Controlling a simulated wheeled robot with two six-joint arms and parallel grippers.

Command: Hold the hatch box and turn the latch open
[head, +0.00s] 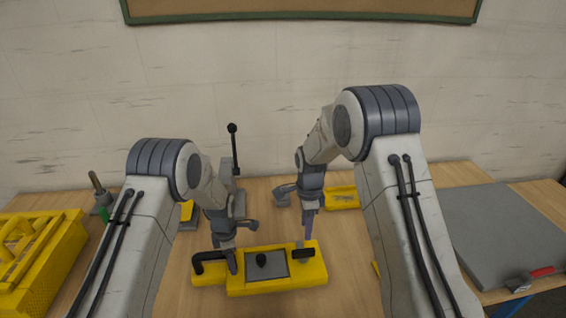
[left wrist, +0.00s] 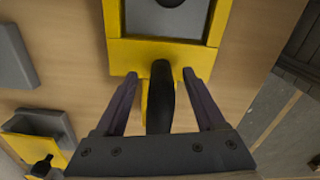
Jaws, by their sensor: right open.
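The yellow hatch box (head: 240,286) lies on the table in front of me. A grey hatch panel (head: 273,271) with a black knob (head: 261,260) is set in its top. A black latch (head: 303,253) sits at its right side, and a black handle (head: 208,256) at its left end. My left gripper (head: 233,262) is at the box's left end. In the left wrist view its open fingers (left wrist: 160,78) stand either side of the black handle (left wrist: 160,105), with gaps on both sides. My right gripper (head: 308,232) is open, pointing down just above the latch; its fingertips partly hide each other.
A yellow crate (head: 40,262) stands at the far left. A grey lever stand (head: 232,170) and a yellow tray (head: 342,197) are behind the box. A large grey panel (head: 500,235) lies at the right. Bare tabletop shows in front of the box.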

